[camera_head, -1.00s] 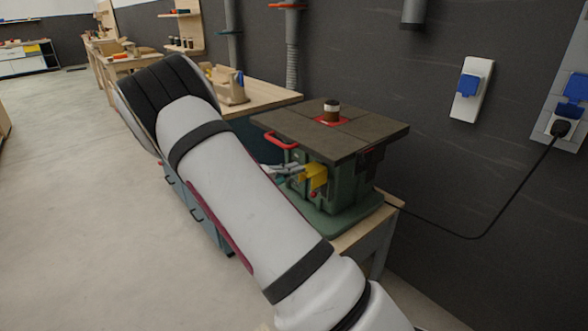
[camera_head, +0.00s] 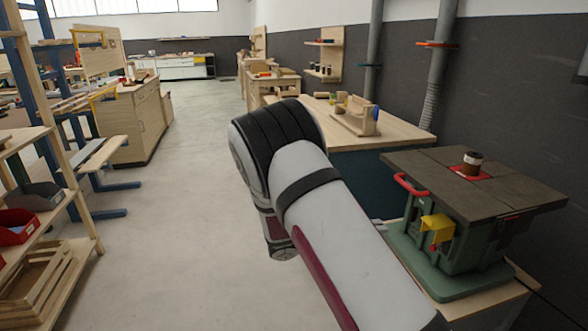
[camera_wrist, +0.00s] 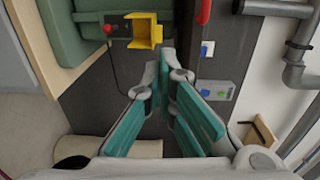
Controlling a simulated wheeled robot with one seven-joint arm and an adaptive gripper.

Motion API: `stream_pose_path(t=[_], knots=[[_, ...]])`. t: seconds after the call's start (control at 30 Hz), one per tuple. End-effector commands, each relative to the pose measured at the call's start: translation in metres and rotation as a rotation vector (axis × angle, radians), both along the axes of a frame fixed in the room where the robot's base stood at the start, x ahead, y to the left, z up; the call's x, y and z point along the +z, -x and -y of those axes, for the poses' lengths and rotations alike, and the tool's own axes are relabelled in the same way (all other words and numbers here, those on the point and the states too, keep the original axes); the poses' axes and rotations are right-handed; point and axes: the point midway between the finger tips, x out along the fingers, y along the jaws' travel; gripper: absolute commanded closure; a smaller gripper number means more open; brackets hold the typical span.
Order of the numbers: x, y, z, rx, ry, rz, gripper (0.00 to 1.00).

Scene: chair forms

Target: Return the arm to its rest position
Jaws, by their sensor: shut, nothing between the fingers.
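My arm (camera_head: 320,220) shows in the head view, bent, rising from the lower right edge to a dark joint near the middle. My gripper (camera_wrist: 166,72) shows in the wrist view, where its teal-padded fingers meet near the tips with nothing between them. It cannot be made out in the head view, where my own arm hides part of the scene. In the wrist view the fingertips point towards a yellow guard (camera_wrist: 146,30) on the green machine. I cannot tell how far apart they are.
A workbench (camera_head: 385,138) stands behind my arm. A shelf rack (camera_head: 85,215) is at the left. The floor (camera_head: 180,220) between is clear.

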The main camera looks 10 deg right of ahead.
Motion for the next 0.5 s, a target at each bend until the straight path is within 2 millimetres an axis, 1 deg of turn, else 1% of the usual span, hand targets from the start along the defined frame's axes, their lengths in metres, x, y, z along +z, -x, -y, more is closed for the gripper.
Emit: stream_pose_path(t=[0.07,0.17,0.27,0.37,0.5], knots=[[0.006,0.004,0.001,-0.014,-0.016,0.029,1.0],[0.021,0.017,0.004,-0.063,-0.069,0.126,1.0],[0.045,0.04,0.007,-0.153,-0.154,0.293,1.0],[0.07,0.069,0.007,-0.267,-0.246,0.492,1.0],[0.1,0.107,0.003,-0.44,-0.357,0.768,1.0]])
